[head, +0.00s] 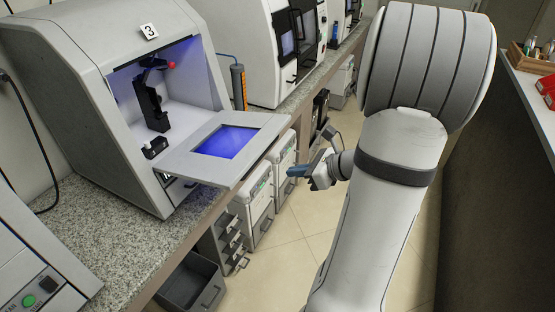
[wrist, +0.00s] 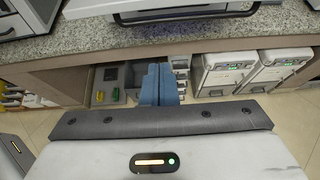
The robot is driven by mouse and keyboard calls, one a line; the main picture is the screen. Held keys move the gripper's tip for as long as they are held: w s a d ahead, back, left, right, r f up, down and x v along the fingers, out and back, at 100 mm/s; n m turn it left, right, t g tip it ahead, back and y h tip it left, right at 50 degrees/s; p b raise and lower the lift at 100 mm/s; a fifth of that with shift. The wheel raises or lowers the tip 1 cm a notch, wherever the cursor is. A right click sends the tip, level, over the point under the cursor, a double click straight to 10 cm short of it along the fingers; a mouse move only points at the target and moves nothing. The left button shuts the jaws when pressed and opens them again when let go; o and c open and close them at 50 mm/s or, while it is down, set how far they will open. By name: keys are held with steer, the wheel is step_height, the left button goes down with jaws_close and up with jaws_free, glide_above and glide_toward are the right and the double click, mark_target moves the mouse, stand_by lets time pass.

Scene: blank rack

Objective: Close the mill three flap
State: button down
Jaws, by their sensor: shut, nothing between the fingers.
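Mill three (head: 95,85), a grey cabinet with a "3" label (head: 148,31), stands on the counter at the left of the head view. Its flap (head: 205,172) is open, lying roughly level and jutting out past the counter edge. The flap has a blue-lit window (head: 228,141). My gripper (head: 297,171) is beyond the flap's outer edge to the right, over the aisle and apart from it. Its blue fingers are shut and empty, also seen in the wrist view (wrist: 158,84). A pale panel edge (wrist: 185,14) at the top of the wrist view looks like the flap.
The granite counter (head: 115,232) runs along the left with more machines (head: 265,50) behind. Grey cabinets (head: 252,205) and an open dark bin (head: 190,283) are below it. The tiled aisle floor (head: 290,250) is clear. A dark-sided counter (head: 500,170) bounds the right.

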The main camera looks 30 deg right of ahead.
steer(key=a+x, duration=0.1)
steer(key=x, duration=0.9)
step_height(320, 180, up, 4)
steer(key=shift+w+r+p, duration=0.1)
steer(key=shift+w+p, duration=0.05)
steer(key=shift+p, duration=1.1)
